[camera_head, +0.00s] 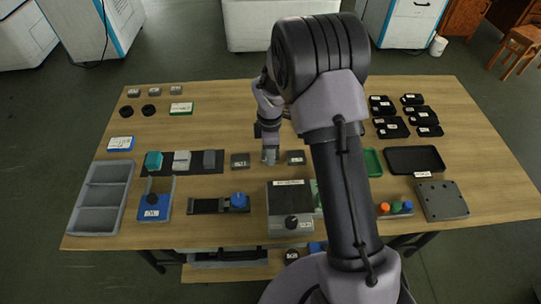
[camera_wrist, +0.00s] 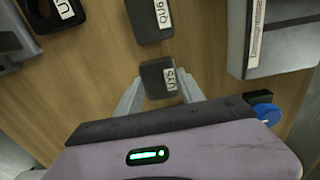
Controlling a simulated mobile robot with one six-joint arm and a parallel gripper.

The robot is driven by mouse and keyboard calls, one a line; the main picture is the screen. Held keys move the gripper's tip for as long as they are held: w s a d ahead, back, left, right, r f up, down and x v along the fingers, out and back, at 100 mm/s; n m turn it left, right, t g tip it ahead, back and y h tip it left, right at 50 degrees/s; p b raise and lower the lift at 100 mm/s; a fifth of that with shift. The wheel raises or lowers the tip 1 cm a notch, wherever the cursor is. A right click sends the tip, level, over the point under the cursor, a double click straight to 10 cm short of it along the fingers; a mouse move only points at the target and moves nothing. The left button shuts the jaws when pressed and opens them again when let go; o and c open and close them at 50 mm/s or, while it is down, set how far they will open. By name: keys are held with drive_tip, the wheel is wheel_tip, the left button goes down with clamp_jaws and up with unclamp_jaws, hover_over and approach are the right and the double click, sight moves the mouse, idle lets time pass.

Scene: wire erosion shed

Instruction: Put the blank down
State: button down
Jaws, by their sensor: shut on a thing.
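The blank (camera_wrist: 157,78) is a small dark grey block with a white label that seems to read "VYS". In the wrist view it sits between the two fingertips of my gripper (camera_wrist: 158,88), which is shut on it. In the head view my gripper (camera_head: 270,156) points down over the middle of the wooden table (camera_head: 220,130), and the blank is not clearly visible there. I cannot tell whether the blank touches the table. Two similar dark labelled blocks stand on either side, one to the left (camera_head: 240,160) and one to the right (camera_head: 296,157).
A dark block with a white label (camera_wrist: 152,20) lies close beyond the blank. A dark mat (camera_head: 220,168) with teal, white and grey blocks lies left. A grey compartment tray (camera_head: 88,222) is at far left. A grey box with a knob (camera_head: 290,205) stands in front. Bare wood lies behind.

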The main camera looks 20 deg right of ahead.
drive_tip(key=shift+f, duration=0.25)
drive_tip(key=shift+f, duration=0.1)
drive_tip(key=c, duration=0.7)
unclamp_jaws()
